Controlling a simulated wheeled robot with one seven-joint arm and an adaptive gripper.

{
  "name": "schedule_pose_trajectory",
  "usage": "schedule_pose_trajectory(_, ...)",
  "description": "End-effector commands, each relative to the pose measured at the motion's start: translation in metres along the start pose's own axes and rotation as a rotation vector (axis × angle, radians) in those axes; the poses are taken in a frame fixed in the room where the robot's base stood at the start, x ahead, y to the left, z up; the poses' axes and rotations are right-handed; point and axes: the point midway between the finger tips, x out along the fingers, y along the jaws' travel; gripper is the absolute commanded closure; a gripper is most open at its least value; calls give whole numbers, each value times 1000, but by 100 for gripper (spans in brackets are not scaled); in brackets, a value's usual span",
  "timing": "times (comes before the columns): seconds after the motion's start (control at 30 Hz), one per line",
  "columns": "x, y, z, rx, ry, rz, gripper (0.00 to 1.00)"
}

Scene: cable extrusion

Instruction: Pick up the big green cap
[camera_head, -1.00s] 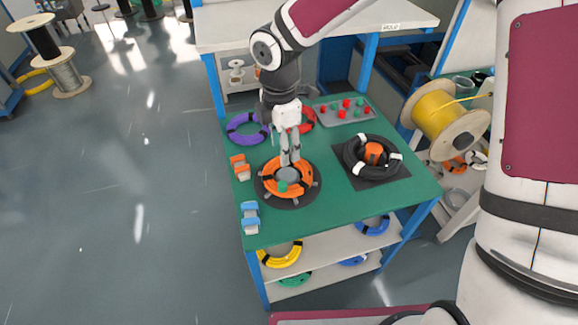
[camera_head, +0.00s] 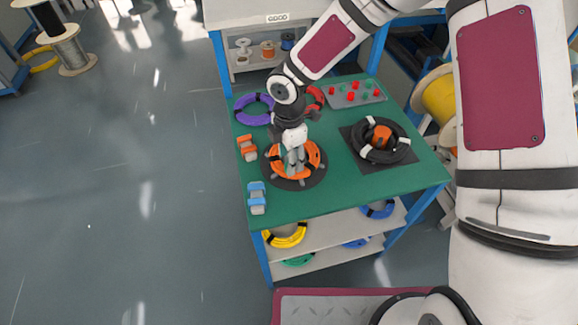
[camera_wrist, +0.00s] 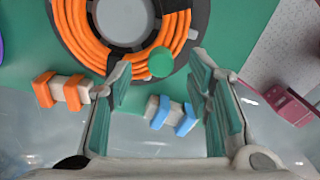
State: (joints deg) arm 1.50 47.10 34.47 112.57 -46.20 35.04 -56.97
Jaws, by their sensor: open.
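In the head view the coil (camera_head: 313,154) lies on a dark round base on the green table, and my gripper hides the cap. My gripper (camera_head: 296,168) points down over the coil. Its fingers are apart on both sides of the cap in the wrist view, with nothing held between them. I cannot tell how far above the cap the fingertips are.
A grey tray (camera_head: 340,103) with small red and green pieces is at the table's back. A black coil (camera_head: 400,153) lies to the right, a purple coil (camera_head: 242,105) at the back left. Orange (camera_head: 246,148) and blue (camera_head: 257,198) clips stand along the left edge.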

Motion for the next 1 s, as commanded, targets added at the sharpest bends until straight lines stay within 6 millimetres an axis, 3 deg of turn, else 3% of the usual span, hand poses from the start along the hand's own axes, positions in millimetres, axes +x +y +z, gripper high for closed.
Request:
schedule_pose_trajectory(0.2, 25, -1, -1, -1, 0, 0, 54)
schedule_pose_trajectory(0.47, 27, 0, 0, -1, 0, 1, 54)
schedule_pose_trajectory(0.67, 27, 0, 0, -1, 0, 1, 86)
schedule_pose_trajectory(1.0, 27, 0, 0, -1, 0, 1, 87)
